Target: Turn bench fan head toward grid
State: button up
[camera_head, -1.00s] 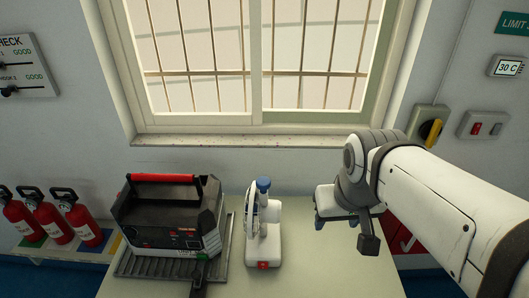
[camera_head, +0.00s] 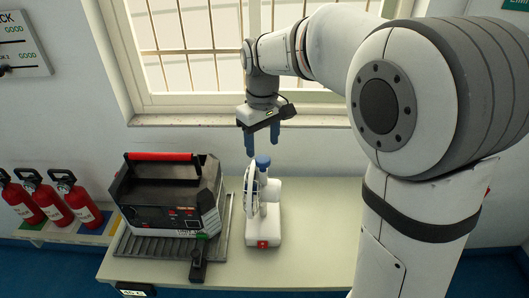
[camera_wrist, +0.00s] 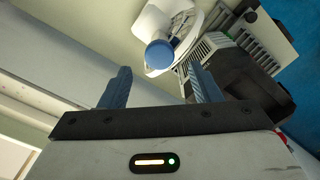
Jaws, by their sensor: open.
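The bench fan (camera_head: 271,215) is white and stands upright on the bench. Its round head (camera_head: 250,188) is seen nearly edge-on and faces left, toward the black machine. A blue knob (camera_head: 263,161) tops the fan, and a red switch (camera_head: 263,244) is on its base. My gripper (camera_head: 262,147) is open and points down, just above and behind the knob in the head view. In the wrist view the knob (camera_wrist: 160,53) shows beyond and between the open fingertips (camera_wrist: 159,70), apparently apart from them. Which object is the grid is not clear.
A black machine (camera_head: 165,208) with a red handle stands on a ribbed grey tray (camera_head: 150,247) left of the fan. A black lever (camera_head: 198,264) sits at the tray's front. Red extinguishers (camera_head: 48,200) stand far left. The bench right of the fan (camera_head: 318,225) is clear.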

aim_at(263, 159)
jog(key=shift+f, duration=2.35)
jog(key=shift+c, duration=0.3)
grip_shut()
